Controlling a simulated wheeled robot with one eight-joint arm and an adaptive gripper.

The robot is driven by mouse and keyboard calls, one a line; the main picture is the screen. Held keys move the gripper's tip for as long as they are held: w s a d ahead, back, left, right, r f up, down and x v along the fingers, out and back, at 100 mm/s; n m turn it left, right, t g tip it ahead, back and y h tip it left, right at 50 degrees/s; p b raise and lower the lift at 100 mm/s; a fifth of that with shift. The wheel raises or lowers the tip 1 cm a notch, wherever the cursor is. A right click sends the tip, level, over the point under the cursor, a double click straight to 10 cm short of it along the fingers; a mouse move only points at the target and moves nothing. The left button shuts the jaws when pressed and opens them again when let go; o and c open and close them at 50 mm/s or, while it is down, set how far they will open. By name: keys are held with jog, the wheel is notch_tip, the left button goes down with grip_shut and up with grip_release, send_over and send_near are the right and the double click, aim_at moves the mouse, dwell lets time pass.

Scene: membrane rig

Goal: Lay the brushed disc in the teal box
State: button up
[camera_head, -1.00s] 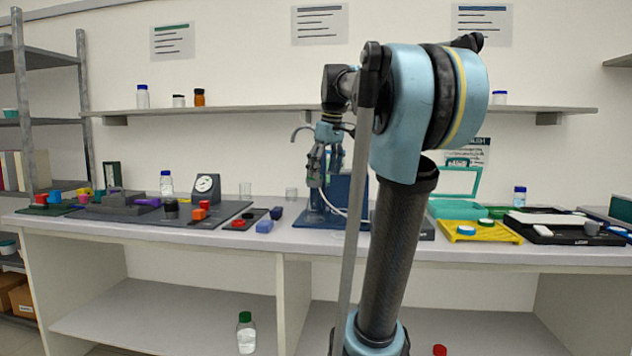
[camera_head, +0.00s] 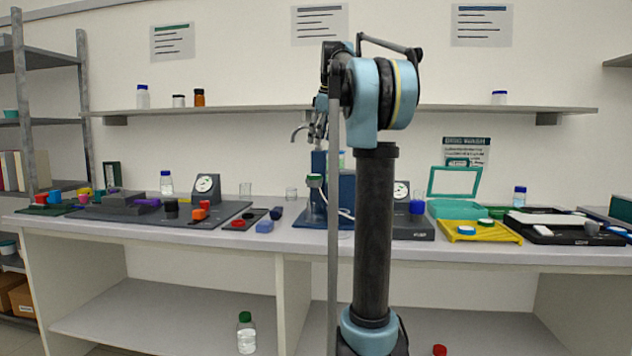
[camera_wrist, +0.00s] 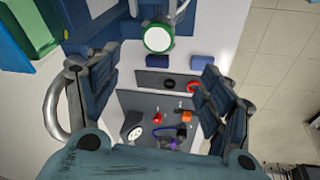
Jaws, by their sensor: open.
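The teal box (camera_head: 455,208) stands on the bench at the right, its lid raised at the back. I cannot surely pick out the brushed disc. A round white-faced piece with a green rim (camera_wrist: 158,39) sits at the blue stand (camera_head: 319,165), and a grey round piece (camera_head: 591,228) lies on the black tray at the right. My gripper (camera_head: 318,128) is above the blue stand. In the wrist view my gripper (camera_wrist: 158,80) is open, with nothing between its fingers.
A yellow tray (camera_head: 480,232) with blue- and green-topped pieces is in front of the teal box. The black tray (camera_head: 560,236) is to its right. A grey board (camera_head: 180,222) with a dial gauge (camera_head: 205,186) is at the left. A shelf (camera_head: 260,112) runs behind my arm.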

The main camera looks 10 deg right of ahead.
send_over(315, 175)
jog(key=f, duration=0.5)
jog(key=s+f, duration=0.1)
jog(key=f, duration=0.2)
jog(key=shift+d, duration=0.25)
jog(key=shift+d+x, duration=0.15)
jog(key=shift+x, duration=1.15)
jog(key=shift+d+x, duration=0.1)
jog(key=shift+x, duration=1.25)
jog(key=shift+w, duration=0.1)
jog(key=c, duration=1.2)
jog(key=shift+r, duration=0.1)
